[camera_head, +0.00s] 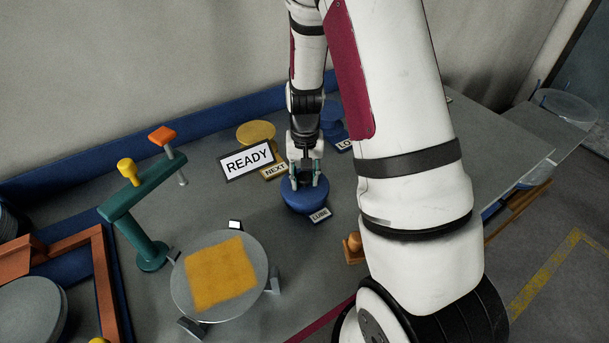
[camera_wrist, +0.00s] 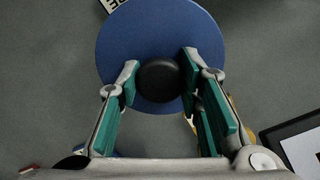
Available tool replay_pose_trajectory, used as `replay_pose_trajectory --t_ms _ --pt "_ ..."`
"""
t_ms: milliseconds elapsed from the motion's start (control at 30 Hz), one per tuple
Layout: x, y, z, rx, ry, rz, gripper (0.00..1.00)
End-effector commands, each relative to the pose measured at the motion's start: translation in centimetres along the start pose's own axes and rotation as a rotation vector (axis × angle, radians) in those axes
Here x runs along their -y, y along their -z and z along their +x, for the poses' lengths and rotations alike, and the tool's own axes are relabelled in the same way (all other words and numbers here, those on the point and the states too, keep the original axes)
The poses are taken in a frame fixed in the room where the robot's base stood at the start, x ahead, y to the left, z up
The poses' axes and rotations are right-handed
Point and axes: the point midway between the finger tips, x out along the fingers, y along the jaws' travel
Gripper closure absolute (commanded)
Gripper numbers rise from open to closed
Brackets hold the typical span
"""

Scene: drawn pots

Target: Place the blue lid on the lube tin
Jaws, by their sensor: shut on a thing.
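The blue lid (camera_head: 303,200) is a round disc with a dark knob. In the wrist view the lid (camera_wrist: 160,30) fills the upper middle, with its black knob (camera_wrist: 160,80) between my fingers. My gripper (camera_head: 308,181) points down and is shut on the knob; its green pads show on both sides in the wrist view (camera_wrist: 158,88). The LUBE label (camera_head: 320,214) stands at the lid's front right. The lube tin's body cannot be told apart from the lid, so I cannot tell whether the lid rests on it or is just above it.
A yellow pot (camera_head: 256,131) with a NEXT label and a blue pot (camera_head: 331,112) stand behind. A READY sign (camera_head: 247,160) is left of my gripper. A green stand (camera_head: 146,200) and a round plate with an orange cloth (camera_head: 220,273) are at left.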

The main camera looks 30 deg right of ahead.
Motion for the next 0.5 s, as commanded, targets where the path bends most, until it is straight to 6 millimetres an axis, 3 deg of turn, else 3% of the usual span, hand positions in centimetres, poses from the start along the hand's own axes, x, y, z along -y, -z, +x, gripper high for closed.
replay_pose_trajectory --t_ms 300,333,400,500 --pt "0.01 0.01 0.38 -0.001 0.000 0.000 0.96" --pt "0.01 0.01 0.38 -0.001 0.000 0.000 0.63" --pt "0.01 0.01 0.38 -0.001 0.000 0.000 0.47" --pt "0.00 0.00 0.38 -0.001 0.000 0.000 0.44"
